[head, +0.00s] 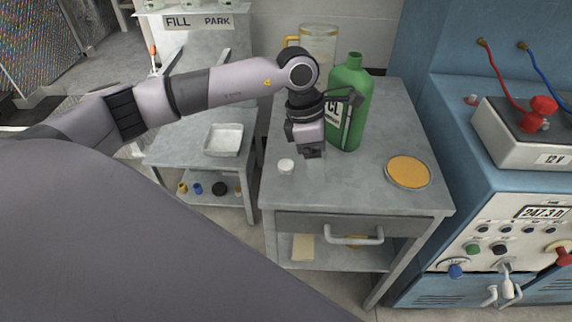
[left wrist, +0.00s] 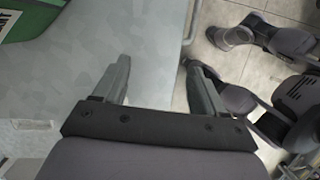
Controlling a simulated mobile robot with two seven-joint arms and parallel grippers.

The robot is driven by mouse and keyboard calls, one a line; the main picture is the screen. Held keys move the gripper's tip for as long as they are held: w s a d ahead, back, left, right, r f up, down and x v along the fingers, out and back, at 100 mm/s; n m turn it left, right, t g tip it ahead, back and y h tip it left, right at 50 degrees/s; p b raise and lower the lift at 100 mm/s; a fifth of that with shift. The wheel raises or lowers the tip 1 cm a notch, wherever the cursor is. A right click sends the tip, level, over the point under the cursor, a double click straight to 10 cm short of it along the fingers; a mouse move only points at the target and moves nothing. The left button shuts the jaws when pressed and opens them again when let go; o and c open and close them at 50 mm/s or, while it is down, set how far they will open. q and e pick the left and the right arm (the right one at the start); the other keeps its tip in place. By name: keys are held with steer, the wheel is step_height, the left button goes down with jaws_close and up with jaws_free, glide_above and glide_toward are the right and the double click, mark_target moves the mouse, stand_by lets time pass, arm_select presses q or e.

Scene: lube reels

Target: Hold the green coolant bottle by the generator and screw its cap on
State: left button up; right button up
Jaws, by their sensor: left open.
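The green coolant bottle (head: 352,84) stands upright on the grey metal bench, its neck bare. My left wrist hides part of its label. A corner of the bottle also shows in the left wrist view (left wrist: 40,14). A small white cap (head: 286,166) lies on the bench, left of my left gripper. My left gripper (head: 312,153) points down just in front of the bottle, apart from bottle and cap. Its two fingers are spread and empty in the left wrist view (left wrist: 160,78). My right gripper cannot be made out in either view.
The blue generator (head: 430,195) stands right of the bench (head: 340,190). A yellow-topped round lid (head: 408,171) lies at the bench's right side. A clear jug (head: 318,42) stands behind the bottle. A lower table with a white tray (head: 224,139) is to the left.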

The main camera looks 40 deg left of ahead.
mark_target(286, 164)
arm_select(q)
steer(key=a+y, duration=0.1)
steer(key=a, duration=0.1)
steer(key=a+r+y, duration=0.1)
steer(key=a, duration=0.2)
steer(key=a+y, duration=0.1)
steer(key=a, duration=0.1)
steer(key=shift+w+a+r+n, duration=0.25)
steer(key=shift+w+a+n, duration=0.05)
steer(key=shift+w+a, duration=0.1)
steer(key=shift+f, duration=1)
steer(key=shift+w+a+f+p, duration=0.1)
steer(key=shift+f+p, duration=0.1)
steer(key=shift+f, duration=0.65)
steer(key=shift+s+a+f+p, duration=0.1)
steer(key=shift+a+f+p, duration=0.1)
steer(key=shift+f, duration=0.7)
steer(key=shift+w+a+f+p, duration=0.1)
steer(key=shift+f+p, duration=0.1)
steer(key=shift+f, duration=0.65)
steer(key=c, duration=1.1)
